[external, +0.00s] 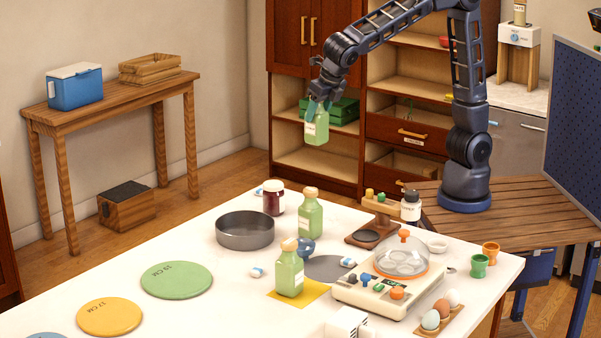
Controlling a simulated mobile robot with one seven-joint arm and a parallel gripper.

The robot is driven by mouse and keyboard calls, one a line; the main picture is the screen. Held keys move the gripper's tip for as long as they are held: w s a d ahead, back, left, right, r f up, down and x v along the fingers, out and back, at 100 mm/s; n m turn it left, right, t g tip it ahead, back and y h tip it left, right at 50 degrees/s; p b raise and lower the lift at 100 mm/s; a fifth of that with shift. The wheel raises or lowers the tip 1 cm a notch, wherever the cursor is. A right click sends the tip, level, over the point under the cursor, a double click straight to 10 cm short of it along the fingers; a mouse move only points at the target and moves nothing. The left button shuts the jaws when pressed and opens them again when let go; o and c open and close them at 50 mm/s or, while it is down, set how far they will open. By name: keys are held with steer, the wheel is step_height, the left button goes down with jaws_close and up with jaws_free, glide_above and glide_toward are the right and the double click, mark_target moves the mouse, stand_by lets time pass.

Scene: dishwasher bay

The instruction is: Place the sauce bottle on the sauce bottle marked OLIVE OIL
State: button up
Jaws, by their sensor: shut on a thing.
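My gripper (319,104) is shut on a green sauce bottle (316,128) with a pale label. It holds the bottle roughly upright in the air, seen against the shelves. Its top is hidden by the fingers. Two similar green bottles with tan caps stand on the white table: one sauce bottle (310,220) near the back, and another sauce bottle (290,275) nearer the front on a yellow mat (318,291). The label writing is too small to read, so I cannot tell which is marked OLIVE OIL.
Around the standing bottles are a dark red jar (273,199), a grey pan (245,231), a small blue object (305,248), a grey disc (327,268) and a cream appliance with a clear dome (388,292). Green (177,279) and orange (110,316) discs lie at the left.

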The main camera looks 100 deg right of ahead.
steer(key=w+a+r, duration=0.4)
steer(key=a+r, duration=0.8)
steer(key=a, duration=0.2)
step_height(320, 180, down, 20)
steer(key=shift+n, duration=0.4)
steer(key=o, duration=1.3)
steer(key=v, duration=1.2)
steer(key=shift+s+d+r, duration=0.1)
steer(key=shift+d, duration=0.05)
